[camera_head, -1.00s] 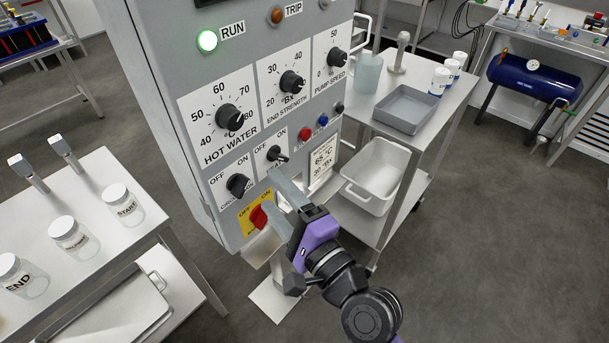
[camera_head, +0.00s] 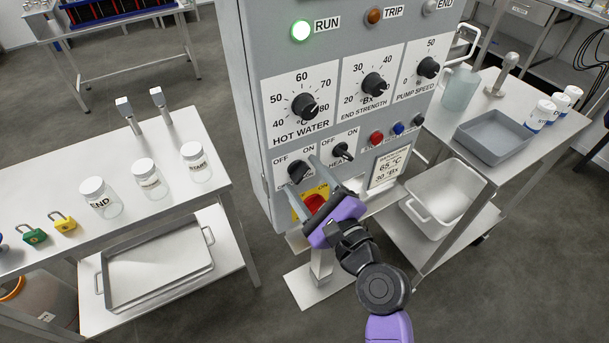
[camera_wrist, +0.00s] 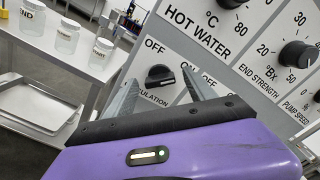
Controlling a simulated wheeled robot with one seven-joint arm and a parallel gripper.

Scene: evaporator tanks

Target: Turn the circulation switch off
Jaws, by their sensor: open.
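The circulation switch (camera_head: 297,172) is a black rotary knob on the grey panel, below the hot water dial. In the wrist view the knob (camera_wrist: 160,76) shows with OFF to its upper left and its pointer end toward the ON side. Its label is partly hidden. My gripper (camera_wrist: 159,82) is open, with one finger on each side of the knob in that view. I cannot tell whether the fingertips touch the panel. In the head view my purple gripper (camera_head: 296,176) reaches up to the knob from the lower right.
The heater switch (camera_head: 342,152) is right of the knob. A red switch on a yellow plate (camera_head: 314,203) sits below, partly behind my gripper. Above is the hot water dial (camera_head: 304,106). A table with jars (camera_head: 98,197) stands left and a steel trolley (camera_head: 520,145) right.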

